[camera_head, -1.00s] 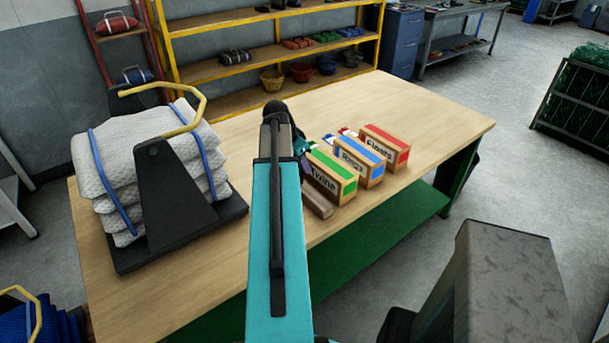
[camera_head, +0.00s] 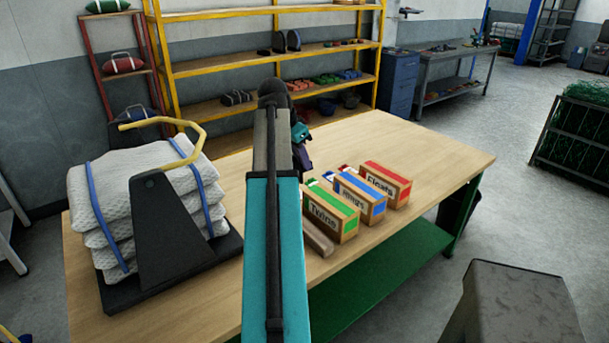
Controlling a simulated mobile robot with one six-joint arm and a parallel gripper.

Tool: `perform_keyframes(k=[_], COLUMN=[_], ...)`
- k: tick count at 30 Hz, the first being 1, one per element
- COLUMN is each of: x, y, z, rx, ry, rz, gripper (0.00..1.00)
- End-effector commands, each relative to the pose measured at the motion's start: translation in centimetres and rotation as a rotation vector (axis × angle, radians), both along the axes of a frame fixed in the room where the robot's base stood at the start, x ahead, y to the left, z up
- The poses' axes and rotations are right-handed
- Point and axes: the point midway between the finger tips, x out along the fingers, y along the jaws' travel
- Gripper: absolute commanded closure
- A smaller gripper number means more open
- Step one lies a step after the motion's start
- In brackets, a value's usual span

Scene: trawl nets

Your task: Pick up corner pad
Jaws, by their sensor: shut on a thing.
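My gripper (camera_head: 302,155) shows only in part, just right of the dark end of my teal arm, which hides much of it. Teal and dark purplish parts show there, above the table and behind the boxes. The dark purplish piece at its lower end looks like the corner pad, shut in the jaws, but it is small and partly covered, so its shape is unclear. No other corner pad can be made out on the wooden table (camera_head: 440,160).
Three cardboard boxes with green (camera_head: 331,212), blue (camera_head: 357,194) and red (camera_head: 387,184) tops stand in a row. A brown roll (camera_head: 318,238) lies beside them. Stacked white nets (camera_head: 145,205) sit on a black stand at left. The table's right end is clear.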

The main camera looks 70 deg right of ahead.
Motion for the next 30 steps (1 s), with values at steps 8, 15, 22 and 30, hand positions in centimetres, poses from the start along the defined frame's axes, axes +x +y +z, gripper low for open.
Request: perform_keyframes(k=[8, 15, 22, 30], x=[0.0, 0.0, 0.0, 0.0], y=[-0.1, 0.0, 0.0, 0.0], z=[3.0, 3.9, 3.9, 3.9], rx=[0.0, -0.001, 0.0, 0.0], ry=[0.0, 0.001, 0.0, 0.0], rz=[0.001, 0.001, 0.001, 0.001], gripper=[1.0, 1.0, 1.0, 1.0])
